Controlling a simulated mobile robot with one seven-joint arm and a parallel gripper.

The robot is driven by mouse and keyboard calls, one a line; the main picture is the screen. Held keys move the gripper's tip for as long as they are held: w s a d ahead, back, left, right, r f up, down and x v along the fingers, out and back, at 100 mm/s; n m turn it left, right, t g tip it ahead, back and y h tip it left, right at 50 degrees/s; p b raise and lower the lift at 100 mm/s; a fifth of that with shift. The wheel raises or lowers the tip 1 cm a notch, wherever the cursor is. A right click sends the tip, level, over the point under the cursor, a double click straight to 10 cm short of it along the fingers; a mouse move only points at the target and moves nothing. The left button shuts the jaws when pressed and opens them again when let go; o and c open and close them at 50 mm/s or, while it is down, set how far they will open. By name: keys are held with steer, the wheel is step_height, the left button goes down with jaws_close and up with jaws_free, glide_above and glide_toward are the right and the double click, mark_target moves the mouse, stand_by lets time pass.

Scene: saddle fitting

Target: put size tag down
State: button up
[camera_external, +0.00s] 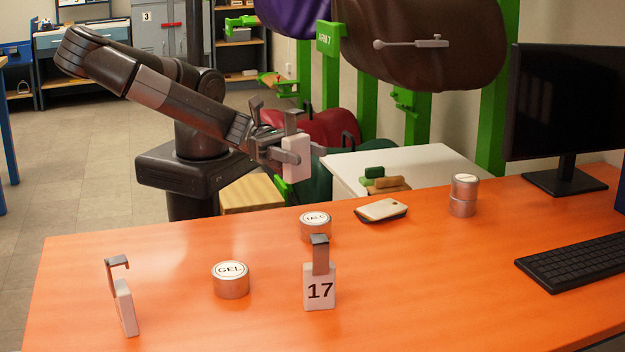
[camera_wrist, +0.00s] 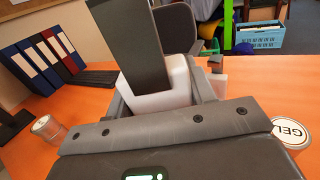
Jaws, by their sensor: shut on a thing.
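My gripper (camera_external: 288,152) is shut on a white size tag (camera_external: 297,160) with a grey metal hook, held in the air just beyond the far edge of the orange desk. In the wrist view the held tag (camera_wrist: 162,88) sits between the fingers, its grey hook strip rising toward the camera; no number on it can be read. A second tag marked 17 (camera_external: 319,290) stands upright on the desk. A third tag (camera_external: 125,307) stands at the desk's left, seen nearly edge-on, its face hidden.
On the orange desk (camera_external: 420,285) are the GEL tin (camera_external: 231,280), another labelled tin (camera_external: 315,227), stacked tins (camera_external: 463,195), a flat white-topped device (camera_external: 381,211), a keyboard (camera_external: 580,262) and a monitor (camera_external: 568,110). Free desk lies right of tag 17. A white cabinet (camera_external: 440,160) stands behind.

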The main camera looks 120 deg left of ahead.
steer(key=w+a+n+y, duration=0.2)
steer(key=w+a+y, duration=0.15)
steer(key=a, duration=0.45)
steer(key=w+a+n+t+y, duration=0.1)
steer(key=w+a+n+y, duration=0.2)
steer(key=a, duration=0.6)
steer(key=w+a+n+y, duration=0.15)
steer(key=a+y, duration=0.25)
steer(key=a, duration=0.4)
steer(key=s+a+n+g+y, duration=0.2)
steer(key=a+n+g+y, duration=0.15)
steer(key=a, duration=0.85)
steer(key=s+a+n+g+y, duration=0.25)
steer(key=a+y, duration=0.25)
steer(key=a, duration=0.7)
step_height(320, 180, down, 20)
steer(key=shift+n+t, duration=0.4)
steer(key=shift+n, duration=0.05)
steer(key=shift+s+a+f, duration=0.1)
steer(key=shift+a+f, duration=2.65)
steer(key=shift+a, duration=0.15)
steer(key=shift+s+a+f, duration=0.1)
steer(key=shift+a+f, duration=2.65)
steer(key=shift+a, duration=0.15)
steer(key=o, duration=0.6)
steer(key=shift+f, duration=0.15)
steer(key=shift+c, duration=0.2)
steer(key=o, duration=0.4)
